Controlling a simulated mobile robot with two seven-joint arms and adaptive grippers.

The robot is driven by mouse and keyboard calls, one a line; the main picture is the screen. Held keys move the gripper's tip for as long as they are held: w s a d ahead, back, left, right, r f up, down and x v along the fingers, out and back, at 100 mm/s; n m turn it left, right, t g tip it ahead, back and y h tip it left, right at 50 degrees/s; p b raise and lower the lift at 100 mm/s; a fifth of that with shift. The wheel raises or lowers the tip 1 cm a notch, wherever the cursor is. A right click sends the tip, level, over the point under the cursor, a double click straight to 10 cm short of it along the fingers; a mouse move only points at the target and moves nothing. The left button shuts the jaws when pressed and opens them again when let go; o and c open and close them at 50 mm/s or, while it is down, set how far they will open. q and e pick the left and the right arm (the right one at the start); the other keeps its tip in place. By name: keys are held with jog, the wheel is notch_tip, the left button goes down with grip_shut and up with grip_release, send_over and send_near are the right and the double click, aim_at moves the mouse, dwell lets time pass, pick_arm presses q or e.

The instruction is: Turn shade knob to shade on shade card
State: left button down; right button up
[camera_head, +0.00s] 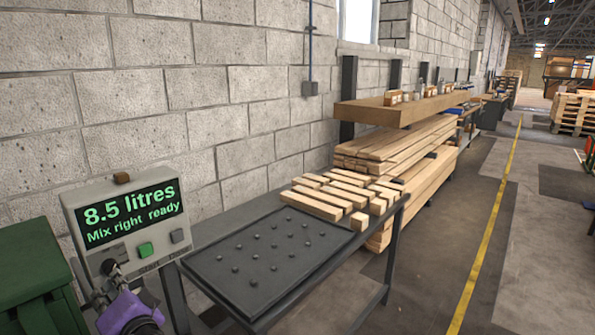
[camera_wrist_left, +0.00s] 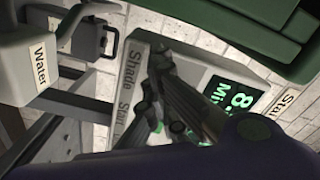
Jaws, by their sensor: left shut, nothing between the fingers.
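The control panel (camera_head: 125,215) stands at the lower left in the head view. Its display (camera_head: 132,212) reads "8.5 litres, Mix right ready". A green button (camera_head: 145,250) and a grey button (camera_head: 178,236) sit below it. My left gripper (camera_head: 110,268) is shut and empty, with its dark fingertips in front of the panel's lower left. In the left wrist view the fingers (camera_wrist_left: 160,65) lie across the panel (camera_wrist_left: 140,50), close to the word "Shade". I cannot make out the shade knob; the fingers cover that area. I see no shade card. My right gripper is not in view.
A dark studded tray (camera_head: 265,262) and cut wood pieces (camera_head: 335,198) lie on the bench right of the panel. A green container (camera_head: 35,265) stands at the left edge. A white box labelled "Water" (camera_wrist_left: 25,65) shows in the left wrist view. A yellow-lined floor lies further right.

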pick_arm(q)
jog(key=shift+w+r, duration=0.15)
jog(key=shift+r, duration=0.1)
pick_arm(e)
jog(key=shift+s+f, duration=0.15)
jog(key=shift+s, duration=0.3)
pick_arm(q)
jog(key=shift+r, duration=0.15)
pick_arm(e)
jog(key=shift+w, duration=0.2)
